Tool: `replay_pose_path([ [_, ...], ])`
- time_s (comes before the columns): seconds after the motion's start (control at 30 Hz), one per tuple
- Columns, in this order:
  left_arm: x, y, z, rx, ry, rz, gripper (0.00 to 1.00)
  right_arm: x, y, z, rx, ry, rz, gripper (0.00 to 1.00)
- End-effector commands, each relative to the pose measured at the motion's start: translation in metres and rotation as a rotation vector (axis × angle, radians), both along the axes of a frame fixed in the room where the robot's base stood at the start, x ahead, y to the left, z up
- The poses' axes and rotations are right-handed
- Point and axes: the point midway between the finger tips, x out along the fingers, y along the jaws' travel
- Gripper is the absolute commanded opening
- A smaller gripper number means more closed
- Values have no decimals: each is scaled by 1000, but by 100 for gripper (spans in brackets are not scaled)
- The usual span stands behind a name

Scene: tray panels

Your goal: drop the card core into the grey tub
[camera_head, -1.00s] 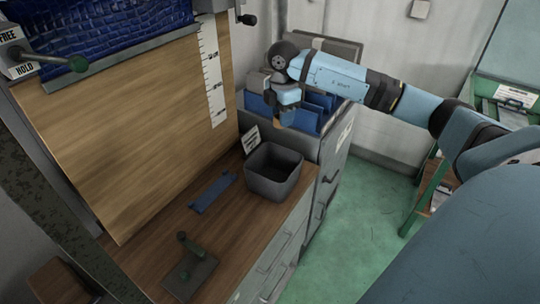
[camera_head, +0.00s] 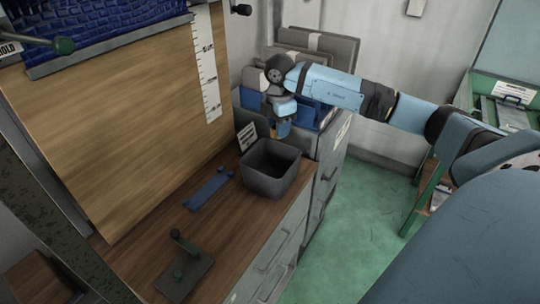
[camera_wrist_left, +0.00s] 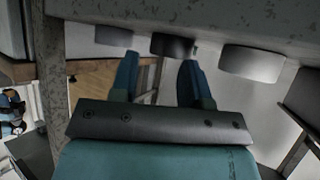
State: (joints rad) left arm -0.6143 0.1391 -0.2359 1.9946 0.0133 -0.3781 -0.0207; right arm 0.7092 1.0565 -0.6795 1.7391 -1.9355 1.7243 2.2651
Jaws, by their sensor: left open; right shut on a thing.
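The grey tub (camera_head: 268,184) is an open dark box standing on the wooden worktop, near its far right end. My right gripper (camera_head: 281,128) points down just above the tub's back rim in the head view. It is shut on the card core (camera_head: 283,129), a small brown piece mostly hidden by the fingers. Whether the core hangs over the tub's opening or behind it is hard to tell. My left gripper (camera_wrist_left: 156,75) is open and empty in the left wrist view, and it is not in the head view.
A small label card (camera_head: 247,136) stands behind the tub. Blue dividers (camera_head: 310,113) fill the cabinet behind my right gripper.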

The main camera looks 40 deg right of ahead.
Motion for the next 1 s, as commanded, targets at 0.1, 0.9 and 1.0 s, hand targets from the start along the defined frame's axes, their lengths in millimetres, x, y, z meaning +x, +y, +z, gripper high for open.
replay_pose_path([
  [0.1,0,1,0,1,-1,0,43,0,0,0,0,0,0,61],
  [0.9,1,3,48,6,-4,3,43,0,0,72,-1,-3,0,68],
  [1.0,2,7,64,11,-11,10,43,0,0,97,0,-2,0,68],
])
